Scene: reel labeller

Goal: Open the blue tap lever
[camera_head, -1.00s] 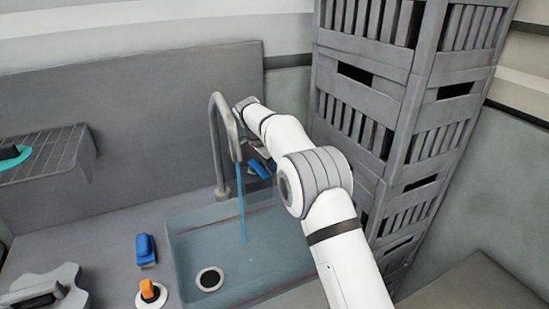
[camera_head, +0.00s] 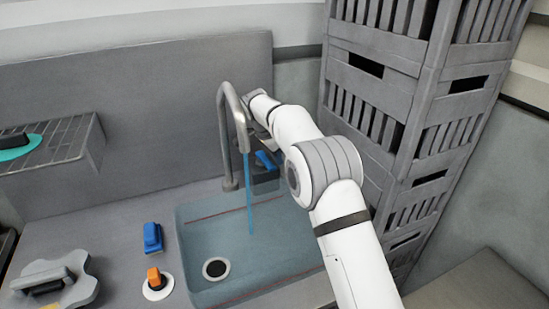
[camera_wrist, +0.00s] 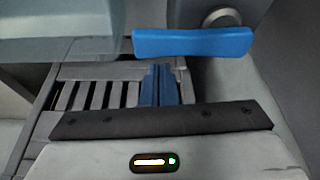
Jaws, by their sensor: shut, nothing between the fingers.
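The blue tap lever (camera_wrist: 193,42) lies nearly level across the upper part of the wrist view, in front of a round metal fitting. My gripper (camera_wrist: 160,72) is shut and empty, its two blue fingers together just below the lever's left half in that view. I cannot tell whether they touch it. In the head view a blue part (camera_head: 265,159), which looks like the lever, shows right of the grey tap (camera_head: 228,130), beside my wrist. My fingers are not clear there. A thin blue stream (camera_head: 249,195) runs from the spout into the sink (camera_head: 205,245).
A tall stack of grey crates (camera_head: 400,110) stands close to the right of my arm. A blue item (camera_head: 152,238) and an orange-topped item (camera_head: 155,282) sit left of the sink. A wire rack (camera_head: 55,150) is at the far left.

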